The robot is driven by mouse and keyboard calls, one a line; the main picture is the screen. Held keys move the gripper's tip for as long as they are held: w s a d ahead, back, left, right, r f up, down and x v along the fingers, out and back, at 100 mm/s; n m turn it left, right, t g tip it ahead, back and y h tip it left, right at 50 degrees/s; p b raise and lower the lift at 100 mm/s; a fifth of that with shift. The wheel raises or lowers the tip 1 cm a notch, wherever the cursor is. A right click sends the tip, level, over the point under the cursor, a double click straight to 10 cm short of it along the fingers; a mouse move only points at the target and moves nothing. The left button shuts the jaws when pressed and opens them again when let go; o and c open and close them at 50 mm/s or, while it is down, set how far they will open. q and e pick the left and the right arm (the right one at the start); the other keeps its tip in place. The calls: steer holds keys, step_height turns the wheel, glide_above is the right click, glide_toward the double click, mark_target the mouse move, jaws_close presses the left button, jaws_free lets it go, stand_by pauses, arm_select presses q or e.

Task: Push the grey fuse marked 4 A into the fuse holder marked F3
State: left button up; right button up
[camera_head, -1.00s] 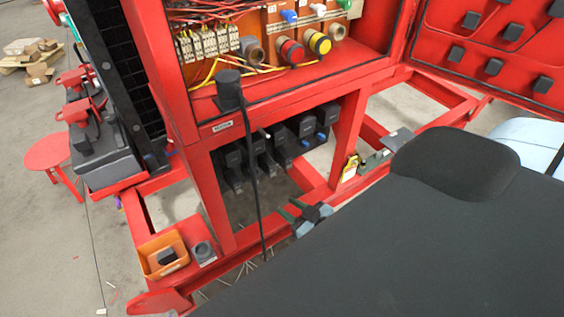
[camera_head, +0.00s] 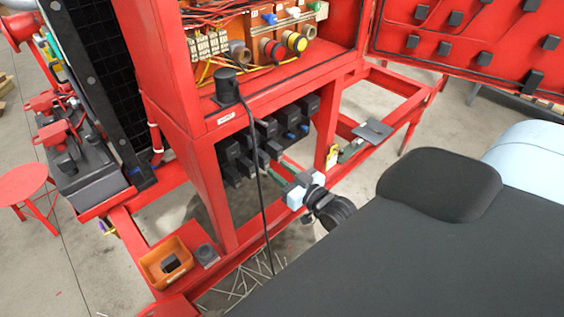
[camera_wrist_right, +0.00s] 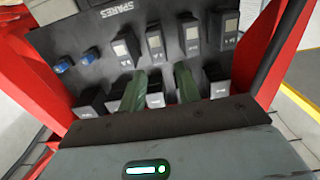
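The spares rack (camera_wrist_right: 85,35), marked SPARES in the right wrist view, holds several dark grey blocks with pale labels, such as one (camera_wrist_right: 193,36) in its upper row. Their ratings are too small to read, so I cannot tell which is the 4 A fuse. My right gripper (camera_wrist_right: 159,82) has its green fingers spread in front of the lower row. A block (camera_wrist_right: 155,94) shows between them, with a visible gap to the fingers. In the head view the right gripper (camera_head: 285,168) is below the cabinet, close to the rack. The F3 marking is not readable anywhere. My left gripper is out of view.
The open red cabinet (camera_head: 228,116) above holds wiring, an orange strip and round red and yellow connectors (camera_head: 295,41). A black cable (camera_head: 260,180) hangs before the rack. An orange bin (camera_head: 155,268) stands at lower left. Red frame posts flank the rack.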

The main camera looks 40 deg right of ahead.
mark_target(267, 159)
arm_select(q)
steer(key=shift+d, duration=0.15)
arm_select(e)
steer(key=shift+w+d, duration=0.1)
steer(key=shift+w, duration=0.05)
steer(key=shift+w, duration=0.3)
steer(key=shift+w+a, duration=0.2)
steer(key=shift+w, duration=1.55)
steer(key=shift+w+a, duration=0.15)
steer(key=shift+w, duration=1.55)
jaws_close()
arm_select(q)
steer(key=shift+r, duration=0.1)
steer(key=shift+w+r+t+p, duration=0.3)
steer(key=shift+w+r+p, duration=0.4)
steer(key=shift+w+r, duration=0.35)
arm_select(e)
steer(key=shift+s+d, duration=0.15)
steer(key=shift+s, duration=1.45)
